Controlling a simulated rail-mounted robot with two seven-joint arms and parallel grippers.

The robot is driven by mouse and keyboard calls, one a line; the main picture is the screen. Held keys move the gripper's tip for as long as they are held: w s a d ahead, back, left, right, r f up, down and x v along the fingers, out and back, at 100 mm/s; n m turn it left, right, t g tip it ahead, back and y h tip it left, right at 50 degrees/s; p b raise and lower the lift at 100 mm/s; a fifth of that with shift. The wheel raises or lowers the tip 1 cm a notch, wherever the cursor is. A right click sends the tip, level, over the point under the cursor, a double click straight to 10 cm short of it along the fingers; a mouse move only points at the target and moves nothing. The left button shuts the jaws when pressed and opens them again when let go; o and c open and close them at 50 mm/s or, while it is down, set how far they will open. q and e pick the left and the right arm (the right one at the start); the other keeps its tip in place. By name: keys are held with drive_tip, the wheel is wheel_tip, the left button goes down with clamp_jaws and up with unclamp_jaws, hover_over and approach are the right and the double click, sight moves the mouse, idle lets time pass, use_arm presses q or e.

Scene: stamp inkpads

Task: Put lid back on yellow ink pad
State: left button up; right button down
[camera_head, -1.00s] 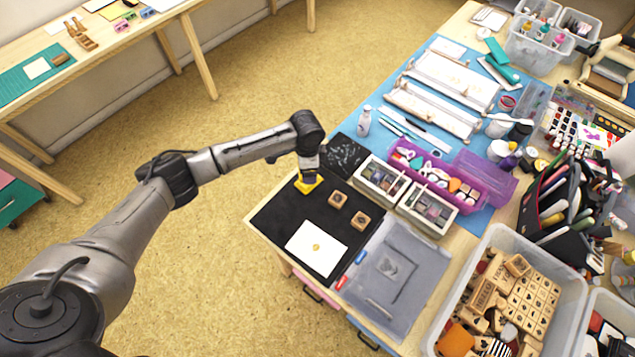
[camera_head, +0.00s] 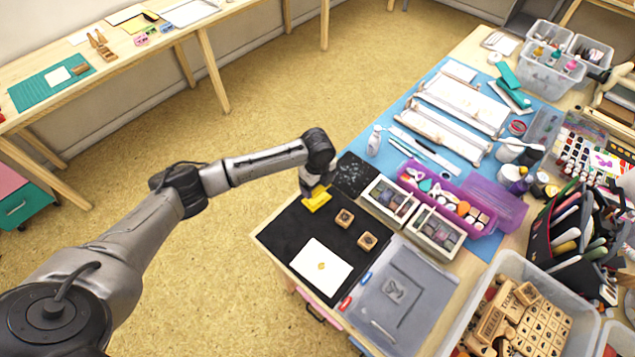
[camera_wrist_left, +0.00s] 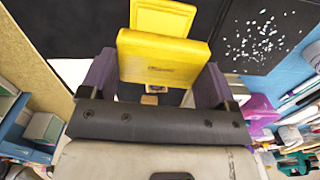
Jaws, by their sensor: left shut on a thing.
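The yellow lid (camera_wrist_left: 163,58) is between the two fingers of my left gripper (camera_wrist_left: 155,84), which is shut on it. In the wrist view its broad side faces me.
The black mat (camera_head: 290,237) also holds two wooden stamps (camera_head: 345,217) and a white card (camera_head: 321,266) with a yellow print. A speckled black sheet (camera_head: 353,174), inkpad boxes (camera_head: 436,231) and a grey plastic case (camera_head: 405,292) lie close by. The mat's left part is clear.

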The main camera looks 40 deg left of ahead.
sight(317, 195)
use_arm(q)
drive_tip(key=shift+r+p, duration=0.15)
drive_tip(key=shift+p, duration=0.4)
drive_tip(key=shift+f+b, duration=0.9)
drive_tip(key=shift+f, duration=2.05)
drive_tip(key=shift+p, duration=0.65)
drive_tip(key=shift+f, duration=0.55)
idle(0.5)
drive_tip(key=shift+p, duration=0.4)
idle(0.4)
idle(0.3)
drive_tip(key=o, duration=0.8)
drive_tip(key=shift+c, duration=0.2)
